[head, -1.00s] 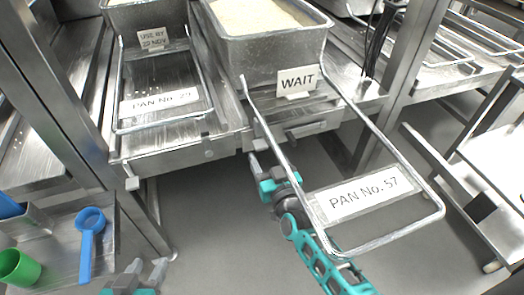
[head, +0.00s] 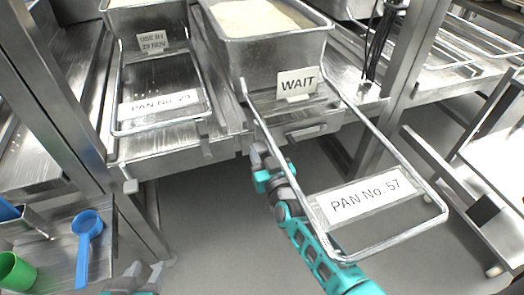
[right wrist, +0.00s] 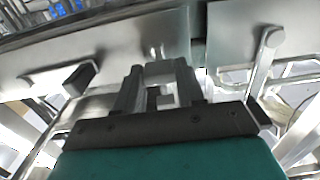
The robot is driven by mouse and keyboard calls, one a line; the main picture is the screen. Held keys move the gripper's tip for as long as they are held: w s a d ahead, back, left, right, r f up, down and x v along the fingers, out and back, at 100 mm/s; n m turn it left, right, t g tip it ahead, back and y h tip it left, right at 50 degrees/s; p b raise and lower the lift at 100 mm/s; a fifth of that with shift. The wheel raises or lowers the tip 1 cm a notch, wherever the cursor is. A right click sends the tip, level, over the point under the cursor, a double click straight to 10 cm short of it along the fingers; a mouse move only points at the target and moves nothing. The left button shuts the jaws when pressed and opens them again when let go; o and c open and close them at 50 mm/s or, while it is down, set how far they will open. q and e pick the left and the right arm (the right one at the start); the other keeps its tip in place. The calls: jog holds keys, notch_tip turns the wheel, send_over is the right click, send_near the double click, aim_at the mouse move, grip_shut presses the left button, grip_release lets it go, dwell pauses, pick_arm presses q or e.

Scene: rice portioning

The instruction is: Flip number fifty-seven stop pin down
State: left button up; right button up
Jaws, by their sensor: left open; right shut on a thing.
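Pan number fifty-seven (head: 262,53) is a steel pan of rice on the rail bench, with a wire handle frame labelled PAN No. 57 (head: 372,196) reaching toward me. A WAIT card (head: 297,83) stands in front of it. My right gripper (head: 257,152) is at the bench's front edge, below the left bar of that frame. In the right wrist view its fingers (right wrist: 158,75) are closed around a small metal piece, apparently the stop pin (right wrist: 154,52). The fingers hide most of it, so its position is unclear. My left gripper (head: 146,270) is open and empty at the bottom left.
A blue scoop (head: 88,222) and a green cup (head: 15,271) are on the lower left shelf. A steel bench post (head: 405,70) rises at right. Open floor lies below the front edge.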

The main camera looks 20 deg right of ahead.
jog(key=shift+r, duration=0.1)
grip_shut()
notch_tip(320, 180, down, 3)
jog(key=shift+r+b, duration=0.15)
jog(key=shift+b, duration=0.7)
jog(key=o, duration=0.7)
grip_release()
jog(key=s+p, duration=0.3)
jog(key=s, duration=1)
jog(key=shift+d, duration=0.25)
